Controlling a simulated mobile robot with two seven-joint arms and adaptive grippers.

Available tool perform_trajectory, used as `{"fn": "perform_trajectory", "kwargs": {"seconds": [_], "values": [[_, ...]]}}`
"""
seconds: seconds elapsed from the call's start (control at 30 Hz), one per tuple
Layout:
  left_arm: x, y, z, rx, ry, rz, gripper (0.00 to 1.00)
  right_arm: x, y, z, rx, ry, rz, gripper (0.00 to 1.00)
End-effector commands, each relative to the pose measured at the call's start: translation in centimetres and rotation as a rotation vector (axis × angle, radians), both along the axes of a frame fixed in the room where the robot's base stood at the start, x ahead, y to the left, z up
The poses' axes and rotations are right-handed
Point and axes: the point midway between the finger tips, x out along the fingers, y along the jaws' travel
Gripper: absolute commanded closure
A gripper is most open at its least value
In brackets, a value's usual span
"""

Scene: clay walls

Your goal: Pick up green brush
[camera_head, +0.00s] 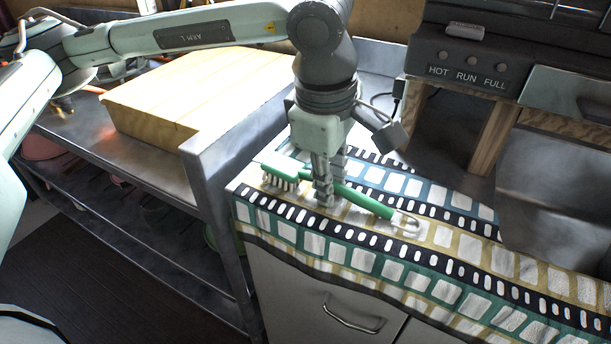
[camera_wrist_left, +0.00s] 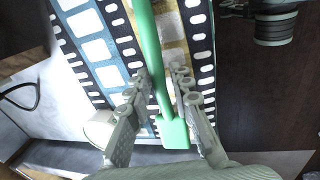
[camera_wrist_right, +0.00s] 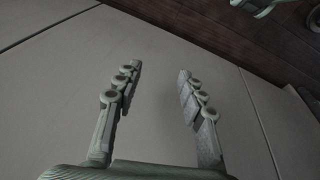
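The green brush (camera_head: 362,200) is on or just above the patterned cloth at the counter's left end. I cannot tell whether it touches. Its pale bristles (camera_head: 280,183) point down at the left and its handle runs to the lower right. My left gripper (camera_head: 325,195) comes down from above with its fingers around the handle near the head. In the left wrist view the green handle (camera_wrist_left: 152,50) runs between the fingertips (camera_wrist_left: 158,76), which close in against its sides. My right gripper (camera_wrist_right: 160,70) is open and empty, facing a plain pale panel.
The film-strip cloth (camera_head: 450,235) covers the counter front. A dark appliance (camera_head: 470,60) and a metal basin (camera_head: 555,185) stand at the right. A metal cart (camera_head: 215,165) with a wooden block (camera_head: 190,95) stands at the left. A drawer handle (camera_head: 352,318) sticks out below.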

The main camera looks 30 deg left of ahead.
Motion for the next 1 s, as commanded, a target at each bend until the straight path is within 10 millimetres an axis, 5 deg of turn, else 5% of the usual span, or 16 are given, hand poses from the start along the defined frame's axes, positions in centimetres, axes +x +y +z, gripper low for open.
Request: {"fn": "perform_trajectory", "kwargs": {"seconds": [0.17, 0.6, 0.87, 1.0], "values": [[0.0, 0.0, 0.0, 0.0, 0.0, 0.0, 1.0, 0.0, 0.1, 0.0, 0.001, -0.001, 0.0, 0.6], [0.0, 0.0, 0.5, 0.0, -0.002, 0.0, 1.0, 0.0, 0.1, 0.0, 0.001, 0.001, 0.0, 0.6], [0.1, -0.1, 3.8, -0.003, -0.006, 0.001, 1.0, -0.1, 0.1, 0.3, -0.003, 0.006, 0.0, 0.6], [-2.4, 1.3, 5.6, 0.001, -0.005, -0.001, 1.0, -0.1, 0.1, 1.1, -0.007, 0.001, -0.001, 0.6]]}}
